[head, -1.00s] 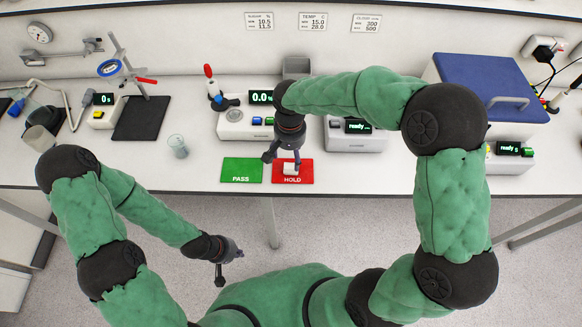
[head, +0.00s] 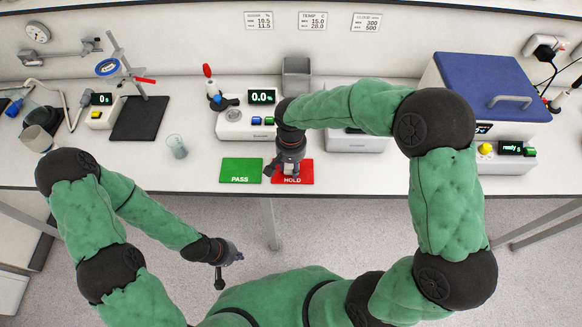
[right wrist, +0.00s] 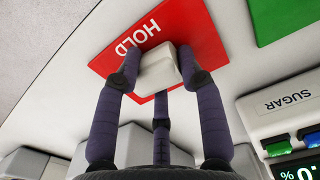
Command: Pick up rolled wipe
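The rolled wipe (right wrist: 158,70) is a small white block-like roll lying on the red HOLD mat (right wrist: 205,35). In the head view the mat (head: 306,172) is at the bench's front edge, and my right gripper hides most of the wipe. My right gripper (right wrist: 158,72) points down over it. Its dark fingers stand on both sides of the wipe, with a third finger beside it; they look very close, and I cannot tell whether they touch it. My left gripper (head: 220,284) is away from the bench, low in front of it; its finger opening is unclear.
The green PASS mat (head: 241,168) lies left of the HOLD mat. Behind stands the sugar meter (head: 246,122), with another device (head: 345,137) right of it, partly hidden by my right arm. A glass beaker (head: 177,146) stands to the left. A blue-lidded box (head: 486,85) is at right.

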